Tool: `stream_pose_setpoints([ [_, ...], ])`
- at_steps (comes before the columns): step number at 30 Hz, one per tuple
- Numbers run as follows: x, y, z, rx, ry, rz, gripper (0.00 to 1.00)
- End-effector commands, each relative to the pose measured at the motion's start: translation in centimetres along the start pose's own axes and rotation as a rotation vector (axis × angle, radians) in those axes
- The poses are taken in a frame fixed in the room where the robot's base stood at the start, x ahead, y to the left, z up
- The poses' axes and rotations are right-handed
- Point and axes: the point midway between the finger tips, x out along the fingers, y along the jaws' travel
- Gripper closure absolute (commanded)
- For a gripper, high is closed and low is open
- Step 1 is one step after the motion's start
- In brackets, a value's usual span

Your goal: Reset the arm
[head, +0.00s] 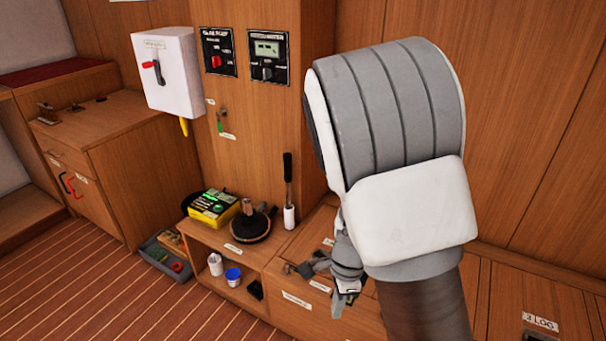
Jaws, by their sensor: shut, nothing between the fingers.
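My arm (400,110) fills the right-centre of the head view, with large grey and white links bent in front of the wood panelling. My gripper (339,306) shows small below and left of the white link, pointing downward over the low wooden bench (340,325). Its fingers look shut and empty. Part of the wrist is hidden behind the arm link. I cannot tell how far the fingertips are above the bench.
Left of my gripper, a low shelf unit holds a yellow-and-black device (213,207), a dark round object (250,225) and an upright black-handled tool (288,190). A grey bin (160,258) stands on the floor. A white switch box (168,68) and panels hang above. The striped floor (90,290) is open at left.

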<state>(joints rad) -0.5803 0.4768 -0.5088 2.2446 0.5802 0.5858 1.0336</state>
Motion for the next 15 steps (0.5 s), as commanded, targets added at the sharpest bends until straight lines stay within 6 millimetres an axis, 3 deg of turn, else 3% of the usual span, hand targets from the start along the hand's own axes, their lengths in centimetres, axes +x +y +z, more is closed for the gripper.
stream_pose_setpoints([
  [3,-3.7,0.4,0.7,-0.142,-0.057,-0.051,1.00],
  [15,-14.6,3.8,1.0,-0.666,-0.058,-0.249,1.00],
])
